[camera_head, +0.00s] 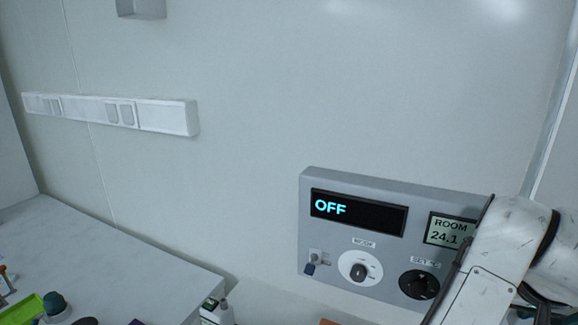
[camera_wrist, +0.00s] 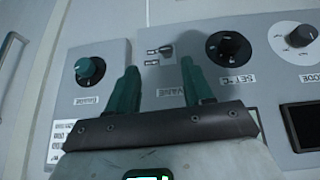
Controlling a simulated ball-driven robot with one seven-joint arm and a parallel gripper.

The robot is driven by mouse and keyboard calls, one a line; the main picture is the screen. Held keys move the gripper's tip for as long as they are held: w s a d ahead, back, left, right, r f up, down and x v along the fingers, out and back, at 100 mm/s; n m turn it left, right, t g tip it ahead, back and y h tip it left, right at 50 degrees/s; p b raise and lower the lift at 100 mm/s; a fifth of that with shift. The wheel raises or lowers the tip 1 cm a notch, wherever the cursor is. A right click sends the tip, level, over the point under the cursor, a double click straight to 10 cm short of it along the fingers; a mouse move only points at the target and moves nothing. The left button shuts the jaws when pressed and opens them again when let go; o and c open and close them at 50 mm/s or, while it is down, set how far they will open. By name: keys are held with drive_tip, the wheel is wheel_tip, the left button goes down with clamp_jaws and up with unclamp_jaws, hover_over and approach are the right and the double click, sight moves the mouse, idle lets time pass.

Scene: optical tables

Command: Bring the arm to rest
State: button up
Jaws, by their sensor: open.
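My gripper (camera_wrist: 160,72) shows in the wrist view with two teal fingers spread apart and nothing between them. It is in front of a grey control panel (camera_wrist: 150,115), which appears upside down there. I cannot tell how far the fingertips are from the panel. In the head view my white arm (camera_head: 490,265) covers the right part of the panel (camera_head: 345,183), and my fingers are hidden or out of frame.
The panel carries a display (camera_head: 358,211) reading OFF, a white mode dial (camera_head: 360,268), a black set dial (camera_head: 419,284) and a room readout (camera_head: 450,231) of 24.1. A small switch (camera_wrist: 167,50) is near the fingers. A white bench (camera_head: 120,265) stands left; a socket strip (camera_head: 110,112) is on the wall.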

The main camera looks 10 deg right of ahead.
drive_tip(key=s+a+f+n+g+b, duration=0.15)
drive_tip(key=s+f, duration=0.25)
drive_tip(key=f, duration=0.7)
drive_tip(key=s+a+f+n+b, duration=0.1)
drive_tip(key=s+f+n+b, duration=0.2)
drive_tip(key=f, duration=0.7)
drive_tip(key=s+a+f+g+y, duration=0.1)
drive_tip(key=s+a+f, duration=0.4)
drive_tip(key=s+f, duration=0.2)
drive_tip(key=s+a+f+n+g+y, duration=0.1)
drive_tip(key=s+a+f+y, duration=0.1)
drive_tip(key=s+a+f, duration=0.3)
drive_tip(key=s+f, duration=0.2)
drive_tip(key=s, duration=0.1)
drive_tip(key=shift+a, duration=0.2)
drive_tip(key=shift+s+f, duration=0.1)
drive_tip(key=shift+s, duration=0.1)
